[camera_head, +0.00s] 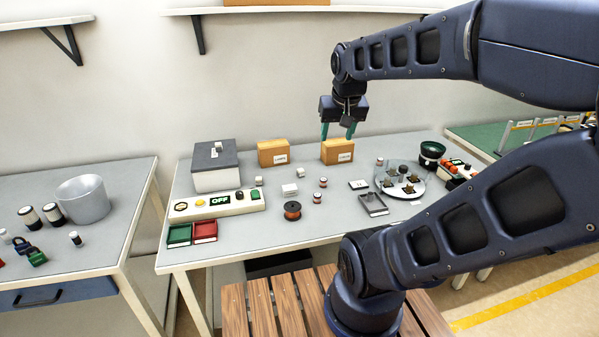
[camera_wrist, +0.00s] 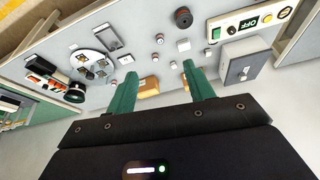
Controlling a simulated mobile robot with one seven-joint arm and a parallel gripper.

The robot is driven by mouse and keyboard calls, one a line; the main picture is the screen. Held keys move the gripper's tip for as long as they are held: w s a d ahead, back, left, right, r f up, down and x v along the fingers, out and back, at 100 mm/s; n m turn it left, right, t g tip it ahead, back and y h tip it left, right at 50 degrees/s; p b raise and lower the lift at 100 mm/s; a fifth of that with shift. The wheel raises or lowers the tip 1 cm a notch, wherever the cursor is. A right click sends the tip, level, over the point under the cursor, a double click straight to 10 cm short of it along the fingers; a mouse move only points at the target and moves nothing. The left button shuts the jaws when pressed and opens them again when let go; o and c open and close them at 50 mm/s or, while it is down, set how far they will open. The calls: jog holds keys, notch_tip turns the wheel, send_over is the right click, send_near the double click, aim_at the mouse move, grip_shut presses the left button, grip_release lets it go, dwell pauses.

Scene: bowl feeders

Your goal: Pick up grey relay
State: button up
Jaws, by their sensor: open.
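Several small pale blocks could be the grey relay; I cannot tell which it is. A whitish-grey block (camera_head: 290,190) lies mid-table, also in the wrist view (camera_wrist: 183,45). My gripper (camera_head: 338,132) is open, pointing down above the cardboard box at the back right. In the wrist view its green fingers (camera_wrist: 160,73) are apart, with no object visible between them.
The grey-lidded box (camera_head: 216,178), control panel (camera_head: 217,205), two cardboard boxes (camera_head: 273,153), red tray (camera_head: 204,231), copper spool (camera_head: 292,210) and round plate (camera_head: 382,180) stand on the table. The front middle of the table is clear. Wall shelves hang behind.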

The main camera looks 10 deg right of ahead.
jog(key=w+f+m+g, duration=0.1)
jog(key=w+m, duration=0.3)
jog(key=w, duration=0.9)
jog(key=m+g+h, duration=0.2)
jog(key=m+h, duration=0.2)
jog(key=m, duration=0.6)
send_over(300, 170)
jog(key=a, duration=0.4)
notch_tip(300, 170, down, 29)
jog(key=x, duration=0.5)
jog(key=shift+d+r, duration=0.1)
jog(key=shift+d, duration=0.2)
jog(key=shift+s+x, duration=0.2)
jog(key=shift+x, duration=1.15)
jog(key=shift+s+x, duration=0.25)
jog(key=shift+x, duration=1.1)
jog(key=c, duration=1.1)
